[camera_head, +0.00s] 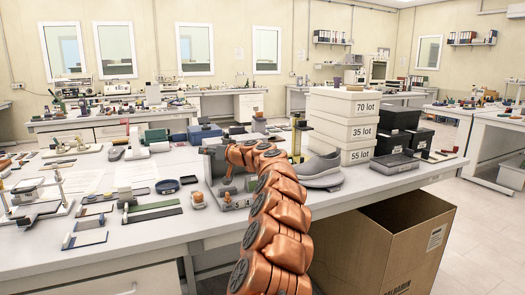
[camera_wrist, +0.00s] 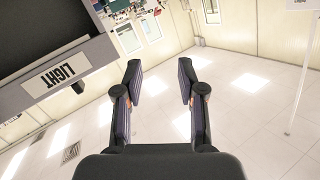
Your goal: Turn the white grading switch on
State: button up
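I cannot make out the white grading switch in either view. My gripper (camera_wrist: 160,74) shows in the wrist view with its two dark fingers spread apart and nothing between them. A small orange-topped item (camera_head: 198,199) sits just left of the device's base.
An open cardboard box (camera_head: 385,240) stands before the bench (camera_head: 150,235). A grey box labelled LIGHT (camera_wrist: 63,75) fills the wrist view's upper left.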

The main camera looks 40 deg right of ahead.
jog(key=s+d+f+m+h+b, duration=0.1)
jog(key=s+d+h, duration=0.3)
jog(key=d, duration=0.7)
jog(key=s+d+f+m+h+b, duration=0.15)
jog(key=s+d+h, duration=0.25)
jog(key=d, duration=0.8)
jog(key=p+x, duration=0.5)
jog(key=x, duration=0.2)
jog(key=shift+w+n+t, duration=0.2)
jog(key=shift+n+t, duration=0.15)
jog(key=shift+t, duration=0.05)
jog(key=shift+w, duration=0.1)
jog(key=shift+c, duration=0.2)
grip_shut()
